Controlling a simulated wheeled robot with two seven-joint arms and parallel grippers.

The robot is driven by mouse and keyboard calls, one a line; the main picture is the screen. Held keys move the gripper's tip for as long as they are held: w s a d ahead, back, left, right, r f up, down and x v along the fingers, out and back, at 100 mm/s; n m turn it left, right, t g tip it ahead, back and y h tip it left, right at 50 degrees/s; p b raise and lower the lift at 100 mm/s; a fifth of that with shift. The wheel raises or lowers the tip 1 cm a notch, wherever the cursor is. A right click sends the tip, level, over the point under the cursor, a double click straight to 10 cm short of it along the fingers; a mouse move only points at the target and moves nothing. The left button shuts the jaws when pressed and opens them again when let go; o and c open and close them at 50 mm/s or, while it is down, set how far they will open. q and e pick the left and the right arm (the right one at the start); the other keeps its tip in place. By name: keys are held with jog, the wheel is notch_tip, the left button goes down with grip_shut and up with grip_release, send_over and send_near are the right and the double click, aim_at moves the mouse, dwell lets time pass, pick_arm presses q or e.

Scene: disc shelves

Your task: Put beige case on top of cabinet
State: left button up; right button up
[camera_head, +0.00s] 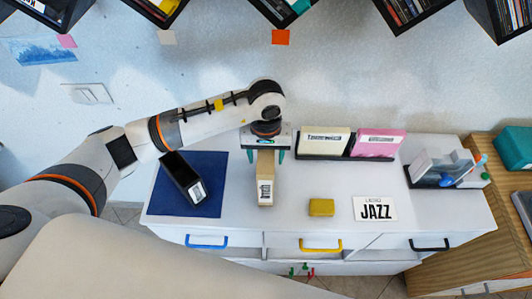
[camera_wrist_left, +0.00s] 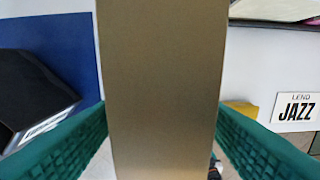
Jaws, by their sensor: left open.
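The beige case (camera_head: 265,187) is upright on or just above the white cabinet top (camera_head: 240,216), with a printed label on its front end; I cannot tell whether it touches the top. My left gripper (camera_head: 266,157) reaches in from above and behind it. Its teal fingers are open, one on each side of the case. In the left wrist view the case (camera_wrist_left: 163,90) fills the middle between the two fingers (camera_wrist_left: 160,135). The fingers' contact with it cannot be made out. My right gripper is not in view.
A black case (camera_head: 183,178) stands on a blue mat (camera_head: 212,165) at left. A holder with cream (camera_head: 324,141) and pink (camera_head: 376,142) cases is behind right. A yellow block (camera_head: 321,207), a JAZZ card (camera_head: 375,208) and a black tray (camera_head: 425,181) lie right. Wall shelves hang above.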

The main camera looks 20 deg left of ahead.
pick_arm(q)
notch_tip(320, 180, up, 11)
jog(key=b, duration=0.3)
jog(key=shift+w, duration=0.1)
jog(key=shift+r, duration=0.4)
